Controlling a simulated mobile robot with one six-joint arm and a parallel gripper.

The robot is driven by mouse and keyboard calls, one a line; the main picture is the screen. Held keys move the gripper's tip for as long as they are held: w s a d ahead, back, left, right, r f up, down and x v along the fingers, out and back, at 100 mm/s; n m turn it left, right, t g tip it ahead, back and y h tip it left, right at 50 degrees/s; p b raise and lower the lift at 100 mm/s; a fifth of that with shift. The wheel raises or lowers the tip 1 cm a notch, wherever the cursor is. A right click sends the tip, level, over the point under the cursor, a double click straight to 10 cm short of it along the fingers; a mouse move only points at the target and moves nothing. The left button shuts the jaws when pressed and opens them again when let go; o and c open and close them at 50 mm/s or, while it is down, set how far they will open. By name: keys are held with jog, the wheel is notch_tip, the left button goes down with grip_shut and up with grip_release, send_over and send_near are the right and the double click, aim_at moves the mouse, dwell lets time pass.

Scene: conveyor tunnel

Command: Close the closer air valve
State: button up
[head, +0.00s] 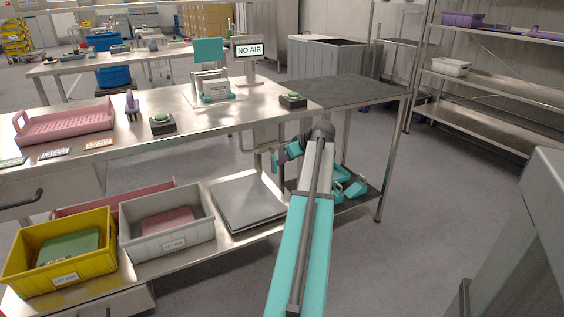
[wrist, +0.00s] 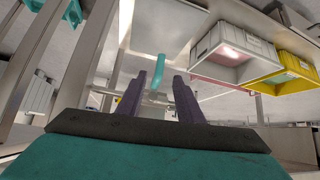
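My gripper (head: 281,159) is below table height, beside the steel workbench's right part; my arm partly hides it in the head view. In the wrist view my gripper (wrist: 160,80) has its two dark purple fingers apart with nothing between their tips. A teal, bent handle-like piece (wrist: 159,69) shows beyond the fingertips, roughly centred between them. It may be the air valve's handle, but I cannot tell for sure, nor whether it stands open or closed. No valve can be made out in the head view. A display (head: 249,50) on the bench reads "NO AIR".
The workbench (head: 120,146) carries a pink tray (head: 64,123) and green buttons (head: 163,123). Yellow (head: 64,276) and grey (head: 170,247) crates and a steel plate (head: 246,203) sit on its lower shelf.

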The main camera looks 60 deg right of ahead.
jog(key=shift+v, duration=1.2)
